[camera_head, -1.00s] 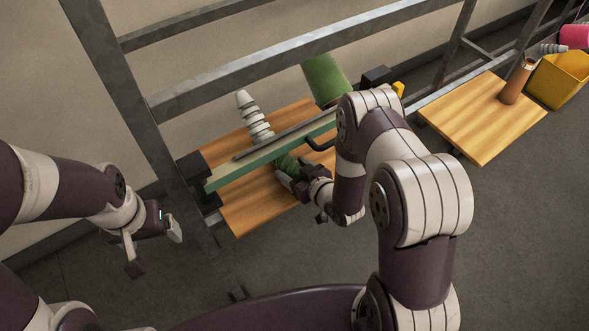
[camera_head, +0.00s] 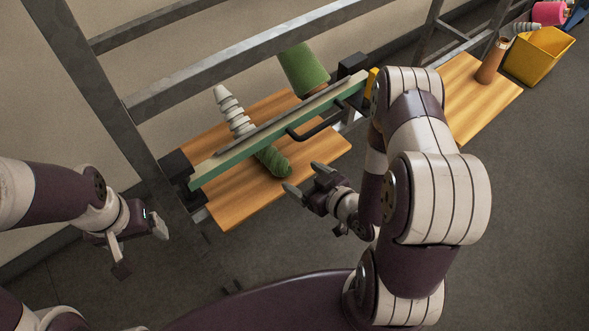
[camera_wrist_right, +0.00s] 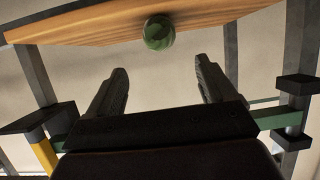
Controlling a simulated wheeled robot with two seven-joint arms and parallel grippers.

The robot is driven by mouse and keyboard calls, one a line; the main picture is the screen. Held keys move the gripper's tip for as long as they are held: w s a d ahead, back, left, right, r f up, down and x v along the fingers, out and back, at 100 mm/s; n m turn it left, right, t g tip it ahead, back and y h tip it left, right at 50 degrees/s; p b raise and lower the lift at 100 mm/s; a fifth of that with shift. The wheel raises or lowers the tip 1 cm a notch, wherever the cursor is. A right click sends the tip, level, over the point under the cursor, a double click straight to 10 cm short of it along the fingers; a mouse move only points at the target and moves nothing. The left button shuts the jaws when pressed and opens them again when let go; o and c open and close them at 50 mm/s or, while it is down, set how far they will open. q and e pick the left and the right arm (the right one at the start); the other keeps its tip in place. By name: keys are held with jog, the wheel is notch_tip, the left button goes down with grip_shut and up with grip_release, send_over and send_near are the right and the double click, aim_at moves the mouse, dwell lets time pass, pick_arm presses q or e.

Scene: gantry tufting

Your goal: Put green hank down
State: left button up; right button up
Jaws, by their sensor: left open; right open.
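The green hank (camera_head: 272,160) lies on the near part of the wooden shelf (camera_head: 235,203), beside the green bar (camera_head: 235,157). In the right wrist view the round green end of the hank (camera_wrist_right: 159,33) shows at the shelf's edge, beyond my fingers. My right gripper (camera_head: 304,185) is open and empty, a little to the right of the hank and apart from it. Its two spread fingers (camera_wrist_right: 162,80) also show in the right wrist view. My left gripper (camera_head: 141,251) is open and empty, to the left of the shelf.
A white ribbed cone (camera_head: 232,110) and a large green yarn cone (camera_head: 302,69) stand behind the bar. A black handle (camera_head: 313,131) juts from the bar. To the right are another wooden shelf with a brown cone (camera_head: 492,61) and a yellow bin (camera_head: 541,55).

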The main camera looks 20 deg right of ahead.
jog(key=d+r+m+g+h, duration=0.2)
jog(key=d+r+g+h, duration=0.25)
jog(key=g, duration=0.25)
jog(key=s+a+r+m+g, duration=0.2)
jog(key=s+a+r+g, duration=0.1)
jog(key=s+r, duration=0.4)
jog(key=shift+s+a+g, duration=0.3)
jog(key=shift+s+g, duration=0.2)
jog(key=shift+s, duration=0.2)
jog(key=shift+h, duration=0.25)
